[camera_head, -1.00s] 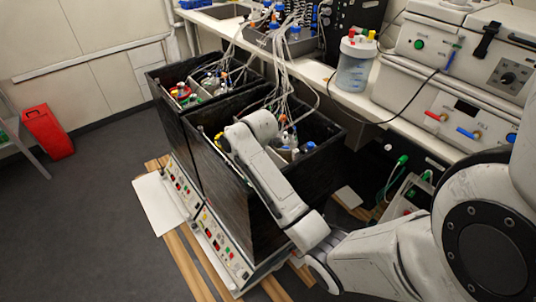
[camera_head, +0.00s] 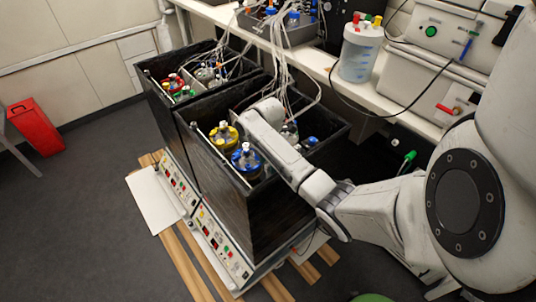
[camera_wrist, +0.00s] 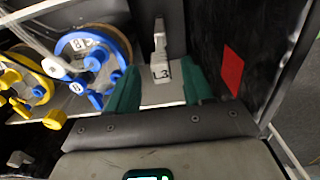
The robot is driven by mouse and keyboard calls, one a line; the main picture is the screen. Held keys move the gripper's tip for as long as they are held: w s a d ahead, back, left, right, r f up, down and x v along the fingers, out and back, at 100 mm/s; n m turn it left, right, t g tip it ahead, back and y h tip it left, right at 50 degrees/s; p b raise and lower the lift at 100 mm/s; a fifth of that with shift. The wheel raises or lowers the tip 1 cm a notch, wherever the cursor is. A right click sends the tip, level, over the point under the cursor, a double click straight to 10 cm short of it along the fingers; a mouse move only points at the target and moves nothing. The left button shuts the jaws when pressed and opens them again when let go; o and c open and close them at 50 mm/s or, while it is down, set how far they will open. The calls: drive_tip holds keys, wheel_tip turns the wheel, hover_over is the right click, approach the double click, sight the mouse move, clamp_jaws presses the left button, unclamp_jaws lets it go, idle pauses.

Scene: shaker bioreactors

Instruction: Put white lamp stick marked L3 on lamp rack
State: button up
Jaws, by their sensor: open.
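In the wrist view, the white lamp stick marked L3 (camera_wrist: 160,58) stands against the dark wall inside a shaker box. Its label faces the camera. My gripper (camera_wrist: 161,88) has its two green fingers apart, one on each side of the stick as seen here. The stick shows in the gap between them, and I cannot tell how far beyond the fingertips it is. In the head view my arm reaches over the nearer black box (camera_head: 240,205), and the fingers are hidden. I cannot make out a lamp rack in either view.
A blue-capped bottle (camera_wrist: 92,48) stands close left of the fingers, with a yellow-capped bottle (camera_wrist: 25,75) further left. A red patch (camera_wrist: 232,70) is on the box wall at right. Tubes (camera_head: 283,60) hang into the boxes. A bench (camera_head: 320,70) runs behind.

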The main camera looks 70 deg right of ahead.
sight(268, 173)
wheel_tip(268, 173, down, 7)
drive_tip(key=shift+a+r, duration=0.1)
idle(0.4)
clamp_jaws()
drive_tip(key=shift+r+p, duration=2.4)
drive_tip(key=shift+p, duration=0.25)
idle(0.7)
drive_tip(key=shift+r+p, duration=1.5)
drive_tip(key=shift+p, duration=0.1)
